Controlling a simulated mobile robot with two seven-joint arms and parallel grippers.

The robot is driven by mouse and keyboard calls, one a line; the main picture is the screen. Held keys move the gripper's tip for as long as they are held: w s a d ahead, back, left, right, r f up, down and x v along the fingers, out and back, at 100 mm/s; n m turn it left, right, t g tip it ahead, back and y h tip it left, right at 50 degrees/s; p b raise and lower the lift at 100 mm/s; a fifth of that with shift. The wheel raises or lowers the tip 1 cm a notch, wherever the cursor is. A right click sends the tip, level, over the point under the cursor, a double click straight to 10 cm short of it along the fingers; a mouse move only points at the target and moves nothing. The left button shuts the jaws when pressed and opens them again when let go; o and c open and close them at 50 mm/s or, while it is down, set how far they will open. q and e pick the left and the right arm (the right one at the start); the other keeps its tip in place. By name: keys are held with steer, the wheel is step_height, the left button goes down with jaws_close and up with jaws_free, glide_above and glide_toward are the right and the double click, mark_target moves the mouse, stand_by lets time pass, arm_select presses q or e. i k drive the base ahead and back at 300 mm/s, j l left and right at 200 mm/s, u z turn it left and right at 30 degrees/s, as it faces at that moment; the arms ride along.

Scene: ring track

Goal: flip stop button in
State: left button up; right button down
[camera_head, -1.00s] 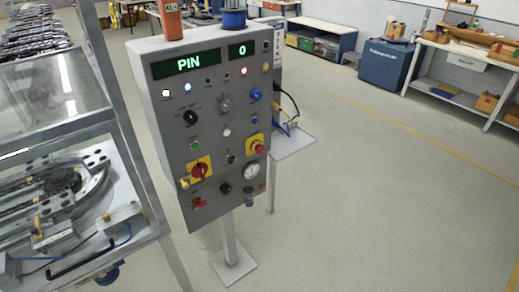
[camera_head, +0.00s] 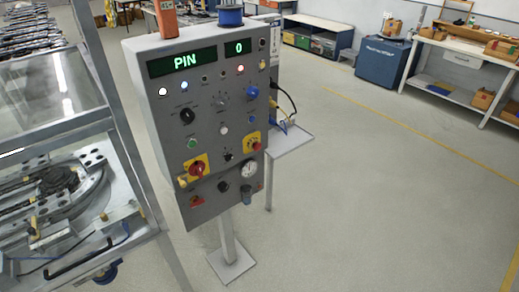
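The grey control panel (camera_head: 208,150) stands upright on a post in the middle of the head view. Its green displays (camera_head: 186,61) read "PIN" and "0". A red round button on a yellow plate (camera_head: 254,145) sits at the right of the panel, above a gauge (camera_head: 249,169). A red rotary switch on another yellow plate (camera_head: 195,169) sits lower left. A small green button (camera_head: 192,144) is above that switch. Whether the red button is in or out cannot be told. Neither of my grippers is in view.
A metal-framed machine with a clear cover (camera_head: 60,95) stands close on the left. A small side shelf (camera_head: 291,140) with cables juts out behind the panel's right side. A blue cabinet (camera_head: 382,64) and workbenches (camera_head: 465,50) are at the back. The floor at right is clear.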

mark_target(257, 147)
steer(key=i+j+u, duration=0.5)
steer(key=i, duration=0.3)
